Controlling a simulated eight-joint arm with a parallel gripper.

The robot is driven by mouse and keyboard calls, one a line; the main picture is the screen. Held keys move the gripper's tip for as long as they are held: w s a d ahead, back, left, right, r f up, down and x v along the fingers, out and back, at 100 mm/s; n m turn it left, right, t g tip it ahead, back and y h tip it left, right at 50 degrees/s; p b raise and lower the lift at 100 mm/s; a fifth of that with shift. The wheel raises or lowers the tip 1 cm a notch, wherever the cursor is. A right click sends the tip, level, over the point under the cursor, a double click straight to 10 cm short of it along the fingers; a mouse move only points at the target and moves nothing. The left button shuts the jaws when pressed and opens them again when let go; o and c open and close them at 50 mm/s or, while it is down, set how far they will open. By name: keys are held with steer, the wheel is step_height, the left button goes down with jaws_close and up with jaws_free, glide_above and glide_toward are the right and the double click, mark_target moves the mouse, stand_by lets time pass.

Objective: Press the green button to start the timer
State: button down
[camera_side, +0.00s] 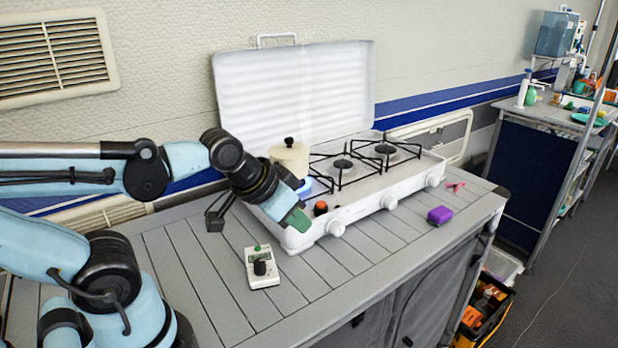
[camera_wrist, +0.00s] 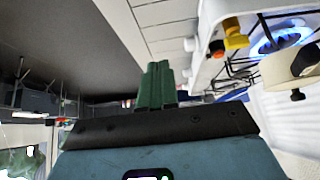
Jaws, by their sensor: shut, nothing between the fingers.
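The timer (camera_side: 264,281) is a small white box with a black dial, lying on the slatted grey counter in front of the stove. A small green button (camera_side: 258,247) shows at its far end. My gripper (camera_side: 297,220) has green fingers and hangs above and to the right of the timer, close to the stove's front left corner, apart from the timer. In the wrist view the green fingers (camera_wrist: 158,84) are together with nothing between them. The timer is not visible in the wrist view.
A white stove (camera_side: 385,190) with an open lid stands behind. A cream pot (camera_side: 291,160) sits at its left burner, where a blue flame (camera_wrist: 280,38) burns. An orange knob (camera_side: 320,208) is beside my gripper. The counter around the timer is clear.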

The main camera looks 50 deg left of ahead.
stand_by(0.4)
steer(key=n+h, duration=0.3)
steer(key=n, duration=0.2)
glide_above(258, 248)
steer(key=f, duration=0.2)
steer(key=shift+s+a+r+t, duration=0.4)
steer(key=shift+r+t, duration=0.2)
steer(key=shift+t, duration=0.1)
steer(key=shift+f, duration=0.1)
steer(key=shift+f, duration=4.25)
steer(key=shift+r, duration=0.1)
